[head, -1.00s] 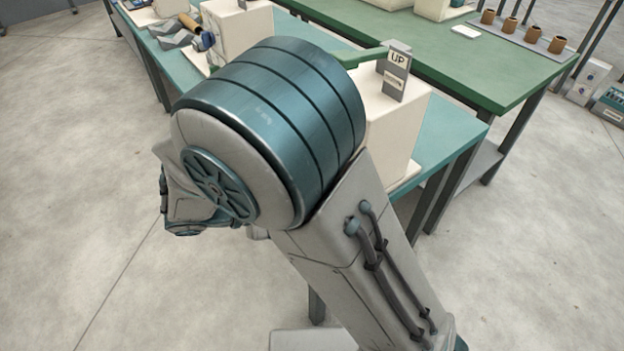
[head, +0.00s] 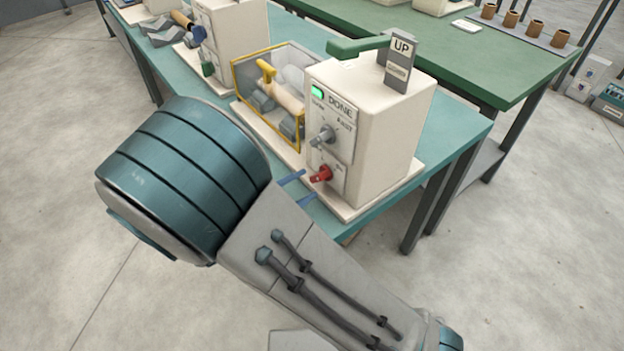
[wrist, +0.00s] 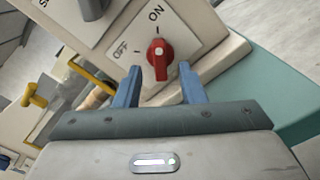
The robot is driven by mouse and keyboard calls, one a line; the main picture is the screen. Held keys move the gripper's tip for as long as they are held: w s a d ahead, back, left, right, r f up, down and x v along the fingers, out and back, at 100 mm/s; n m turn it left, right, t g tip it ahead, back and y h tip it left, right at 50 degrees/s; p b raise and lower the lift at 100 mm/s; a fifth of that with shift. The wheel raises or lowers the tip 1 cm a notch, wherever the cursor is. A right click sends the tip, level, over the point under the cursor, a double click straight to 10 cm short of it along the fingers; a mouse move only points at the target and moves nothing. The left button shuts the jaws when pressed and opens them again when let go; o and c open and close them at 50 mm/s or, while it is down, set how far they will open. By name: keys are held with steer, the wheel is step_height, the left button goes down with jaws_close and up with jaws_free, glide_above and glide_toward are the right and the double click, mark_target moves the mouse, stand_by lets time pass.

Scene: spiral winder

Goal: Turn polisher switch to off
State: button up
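The red switch knob (head: 321,174) sits low on the front of the cream machine (head: 385,125) with the lit green lamp and the word DONE. In the wrist view the red knob (wrist: 159,52) is on a white plate marked OFF at its left and ON above it. I cannot tell surely which mark it points to. My gripper (wrist: 160,72) is open, with one blue finger on each side of the knob's lower end. I see no clear contact. In the head view my gripper's blue fingertips (head: 299,189) are just left of the knob.
A grey knob (head: 323,137) is above the red one. A green lever (head: 357,46) and an UP sign (head: 401,60) are on top of the machine. A yellow-framed guard (head: 268,92) stands to its left on the teal table (head: 455,125). A green table (head: 470,60) is behind.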

mark_target(314, 180)
steer(key=shift+x, duration=1.65)
jaws_close()
